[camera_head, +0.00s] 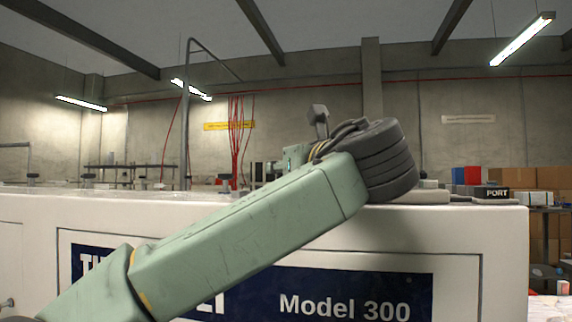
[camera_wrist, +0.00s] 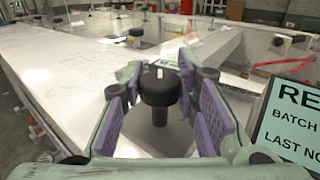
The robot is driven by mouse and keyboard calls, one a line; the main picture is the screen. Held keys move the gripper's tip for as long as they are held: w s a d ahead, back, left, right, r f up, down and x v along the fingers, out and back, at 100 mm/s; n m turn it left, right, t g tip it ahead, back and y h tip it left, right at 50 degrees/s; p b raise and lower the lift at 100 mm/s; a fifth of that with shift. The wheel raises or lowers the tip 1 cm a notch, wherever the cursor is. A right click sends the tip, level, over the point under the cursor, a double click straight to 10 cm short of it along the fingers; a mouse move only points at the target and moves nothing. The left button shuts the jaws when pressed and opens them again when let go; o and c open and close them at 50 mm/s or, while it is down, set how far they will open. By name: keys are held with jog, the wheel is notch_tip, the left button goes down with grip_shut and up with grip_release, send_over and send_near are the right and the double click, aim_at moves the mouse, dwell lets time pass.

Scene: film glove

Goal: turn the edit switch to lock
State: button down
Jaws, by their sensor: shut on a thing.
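A round black knob (camera_wrist: 161,90) with a white mark on its top stands on a dark stem above the white panel in the wrist view. It looks like the edit switch, but I cannot read its label. My gripper (camera_wrist: 160,76) has its two purple-padded fingers on either side of the knob, shut on it. A small dark label (camera_wrist: 165,64) behind the knob is mostly covered. In the head view my green arm hides the knob and most of the gripper.
A sign reading "BATCH" and "LAST" (camera_wrist: 291,130) stands close at the right of the wrist view. Other black knobs (camera_wrist: 136,32) stand farther back on the white panel (camera_wrist: 58,55). In the head view a block marked "PORT" (camera_head: 494,193) sits at the right.

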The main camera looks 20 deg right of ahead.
dwell(0.5)
jog(key=c, duration=1.2)
grip_release()
jog(key=shift+c, duration=0.2)
jog(key=s, duration=0.7)
jog(key=shift+s+d, duration=0.2)
jog(key=shift+d, duration=0.05)
